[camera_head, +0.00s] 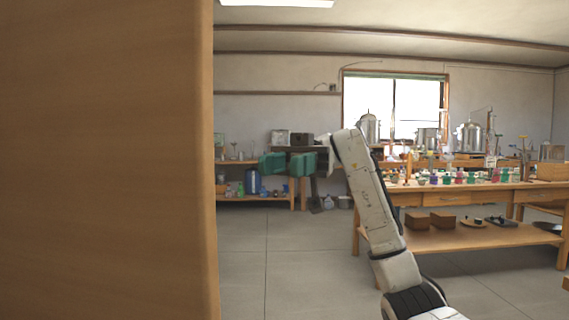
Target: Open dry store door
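A large plain wooden panel (105,160) fills the left third of the view, very close to me. Its rounded vertical edge faces the room. I cannot tell whether it is the dry store door or a fixed side, and no handle or hinge shows on it. My arm rises from the bottom right and bends at the top toward the left. My gripper (287,164) seems to be the green blocks at the arm's far end, to the right of the panel's edge. It is small and dark, and its finger gap is unclear. Nothing held is visible.
A wooden workbench (466,198) with coloured bottles and glassware stands at the right; its lower shelf holds brown boxes (430,220). A shelf unit (255,197) with a blue container stands at the back. Tiled floor (290,270) is clear between panel and bench.

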